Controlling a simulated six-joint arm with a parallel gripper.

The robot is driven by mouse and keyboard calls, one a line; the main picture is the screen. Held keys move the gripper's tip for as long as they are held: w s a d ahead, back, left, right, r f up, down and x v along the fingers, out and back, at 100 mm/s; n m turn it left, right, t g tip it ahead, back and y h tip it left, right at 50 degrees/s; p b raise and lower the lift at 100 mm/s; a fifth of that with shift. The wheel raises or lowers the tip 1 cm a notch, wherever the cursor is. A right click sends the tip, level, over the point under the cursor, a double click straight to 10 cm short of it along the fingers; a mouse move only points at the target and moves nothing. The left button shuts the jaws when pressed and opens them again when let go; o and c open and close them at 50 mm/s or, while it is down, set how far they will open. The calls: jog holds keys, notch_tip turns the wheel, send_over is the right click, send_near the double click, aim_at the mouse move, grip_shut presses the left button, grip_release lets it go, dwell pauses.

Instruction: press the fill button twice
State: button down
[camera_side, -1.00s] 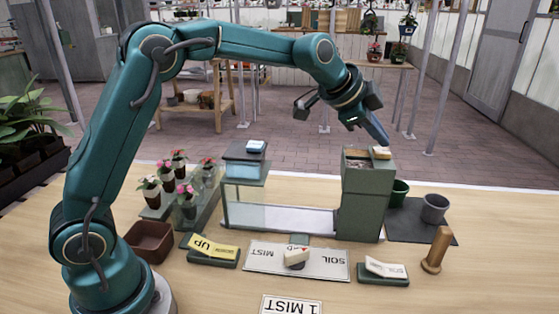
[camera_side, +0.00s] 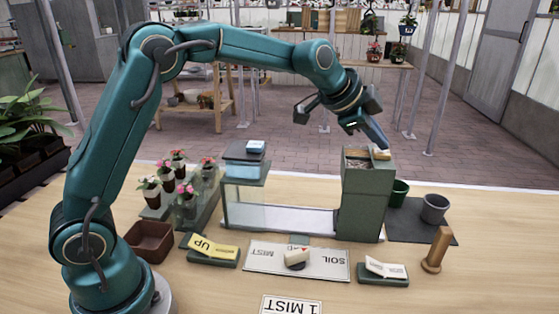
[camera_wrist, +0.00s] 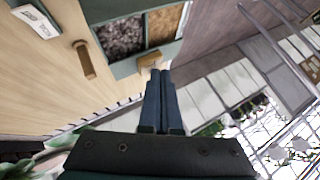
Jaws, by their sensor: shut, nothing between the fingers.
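A small tan block-like button (camera_side: 381,155) sits on top of the right-hand green hopper (camera_side: 362,205). I cannot read a label on it, so I cannot confirm it is the fill button. It also shows in the wrist view (camera_wrist: 149,60), at the hopper's edge. My gripper (camera_side: 385,142) is shut and empty, pointing down with its tips right at the button. In the wrist view the closed fingertips (camera_wrist: 159,72) lie just beside the button's end. I cannot tell whether they touch it or whether it is pressed in.
A blue button (camera_side: 255,146) tops the left tower. A selector knob (camera_side: 296,258) sits on the MIST/SOIL plate (camera_side: 265,263).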

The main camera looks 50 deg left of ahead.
aim_at(376, 152)
jog(key=shift+f, duration=0.35)
dwell(0.3)
jog(key=shift+r, duration=1.05)
jog(key=shift+r, duration=0.1)
jog(key=shift+r, duration=2.4)
